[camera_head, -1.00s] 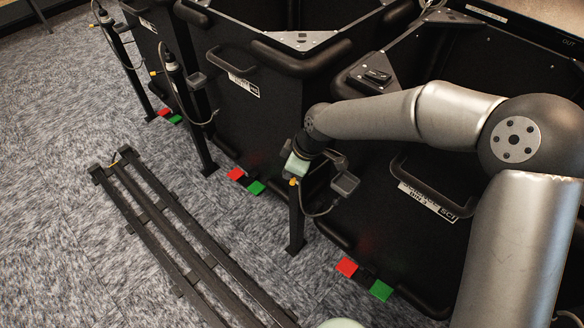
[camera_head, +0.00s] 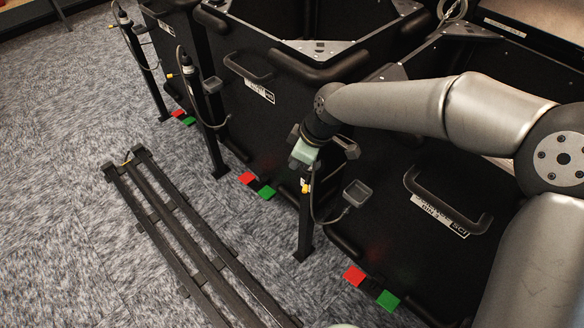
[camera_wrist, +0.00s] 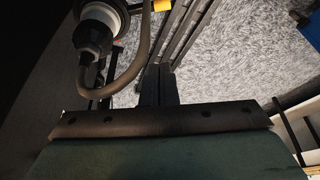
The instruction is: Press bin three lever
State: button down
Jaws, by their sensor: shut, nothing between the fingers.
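The nearest bin (camera_head: 400,245), at the right, is a black box with a handle and a white label whose text is hard to read. A black post (camera_head: 306,230) stands at its front left, with a cable to a small grey box (camera_head: 357,192). My gripper (camera_head: 303,154), with a pale green part, is shut and empty at the top of this post. It overlaps the post's head and hides the lever there; I cannot tell whether they touch. In the wrist view a white and black cylinder (camera_wrist: 95,28) with a curved dark hose shows at the upper left, beyond my gripper's dark plate.
Two more black bins stand behind to the left, each with a post, such as the middle post (camera_head: 212,130). Red pads (camera_head: 354,275) and green pads (camera_head: 388,300) lie at the bins' feet. A dark rail frame (camera_head: 190,235) lies on the grey carpet, with free floor to its left.

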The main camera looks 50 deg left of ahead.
jog(key=shift+v, duration=1.65)
